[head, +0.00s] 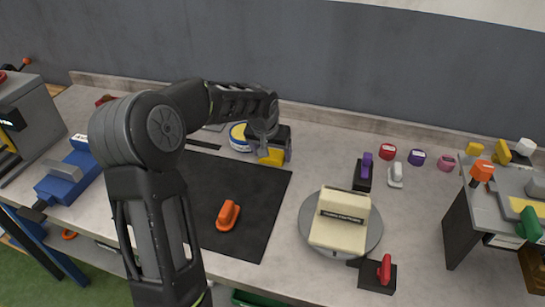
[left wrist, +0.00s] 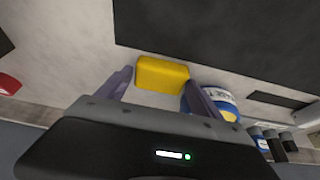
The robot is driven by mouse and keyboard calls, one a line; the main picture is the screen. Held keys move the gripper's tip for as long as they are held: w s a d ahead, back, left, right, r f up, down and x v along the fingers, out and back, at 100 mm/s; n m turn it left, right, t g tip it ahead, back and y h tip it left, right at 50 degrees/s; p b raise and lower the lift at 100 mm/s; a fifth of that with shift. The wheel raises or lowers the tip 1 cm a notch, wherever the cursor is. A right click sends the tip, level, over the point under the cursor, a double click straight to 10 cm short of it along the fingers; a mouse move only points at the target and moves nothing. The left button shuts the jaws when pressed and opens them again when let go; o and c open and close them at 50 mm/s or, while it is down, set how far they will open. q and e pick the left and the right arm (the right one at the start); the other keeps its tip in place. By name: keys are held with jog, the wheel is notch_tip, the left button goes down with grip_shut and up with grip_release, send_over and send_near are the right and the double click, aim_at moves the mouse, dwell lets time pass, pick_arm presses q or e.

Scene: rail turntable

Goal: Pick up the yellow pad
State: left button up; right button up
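The yellow pad (head: 272,156) lies on the workbench near the back edge, just beyond the black mat. My left gripper (head: 272,150) is right over it in the head view and hides part of it. In the left wrist view the yellow pad (left wrist: 162,74) sits between the tips of my left gripper (left wrist: 158,84). The fingers stand apart on either side of it, and I see a small gap at the left finger. Whether the right finger touches the pad is hard to tell. My right gripper is not in view.
A round blue, white and yellow tin (head: 238,137) stands close to the left gripper, beside its finger in the wrist view (left wrist: 222,102). The black mat (head: 250,190) carries an orange-handled tool (head: 228,214). A turntable (head: 372,240) with a cream block is to the right.

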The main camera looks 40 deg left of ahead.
aim_at(272, 155)
pick_arm(q)
jog(key=c, duration=1)
jog(key=shift+r, duration=0.15)
notch_tip(272, 155, up, 10)
jog(key=shift+f+b, duration=0.1)
jog(key=shift+b, duration=0.25)
